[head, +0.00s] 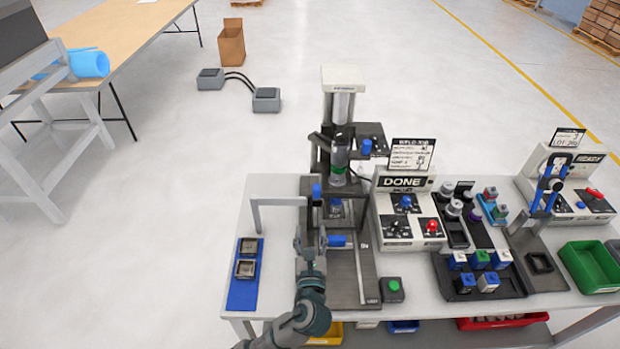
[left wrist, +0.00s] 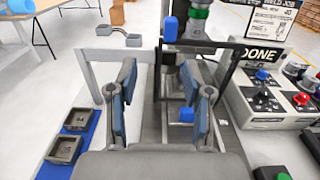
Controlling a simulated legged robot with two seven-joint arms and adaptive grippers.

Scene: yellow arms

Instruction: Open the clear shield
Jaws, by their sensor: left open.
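The clear shield is hard to make out. A dark upright frame (left wrist: 160,75) in front of the press seems to belong to it. A blue knob (head: 316,191) sits at the frame's upper left, and it also shows in the left wrist view (left wrist: 170,28). A blue cylinder-shaped handle (head: 337,241) lies low on the dark press base. My left gripper (head: 310,238) is open, just left of that handle and below the knob. In the left wrist view its two blue-padded fingers (left wrist: 160,105) stand apart, with nothing visibly gripped. My right gripper is not in view.
A grey bracket (head: 280,200) stands left of the press. A blue mat (head: 243,293) with two square parts lies at the table's left. A DONE control box (head: 405,215), a green button (head: 392,290) and a tray of blocks (head: 515,285) fill the right side.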

